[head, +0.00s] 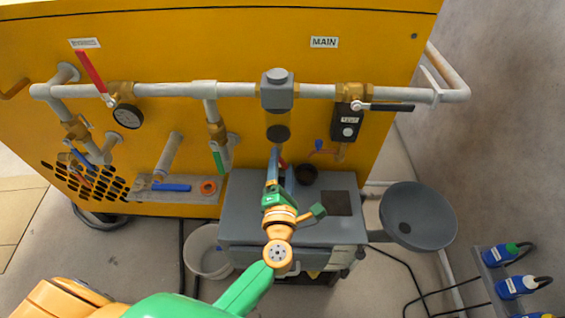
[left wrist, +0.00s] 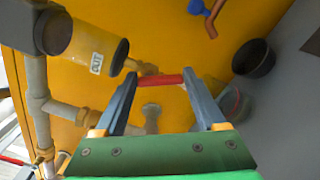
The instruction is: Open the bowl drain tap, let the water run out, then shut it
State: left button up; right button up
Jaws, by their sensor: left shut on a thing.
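The filter bowl (head: 278,119) hangs below a grey square head (head: 277,92) on the pipe. In the left wrist view, the bowl (left wrist: 96,55) is a yellowish cylinder with a white label at upper left. A brass stub at its lower end leads to the drain tap's red lever (left wrist: 160,79). My left gripper (left wrist: 158,84) is shut on this red lever, which lies crosswise between its fingertips. In the head view my left gripper (head: 281,158) is below the bowl and hides most of the tap. I cannot make out any running water. My right gripper is not in view.
A grey cabinet (head: 240,222) stands below, with a dark cup (head: 306,175) on top. A pale bucket (head: 208,252) is on the floor to its left, and a grey round dish (head: 418,216) is to its right. Pipes and valves line the yellow panel (head: 200,50).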

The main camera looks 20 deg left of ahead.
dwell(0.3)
pick_arm(q)
jog(key=o, duration=1.3)
jog(key=v, duration=0.7)
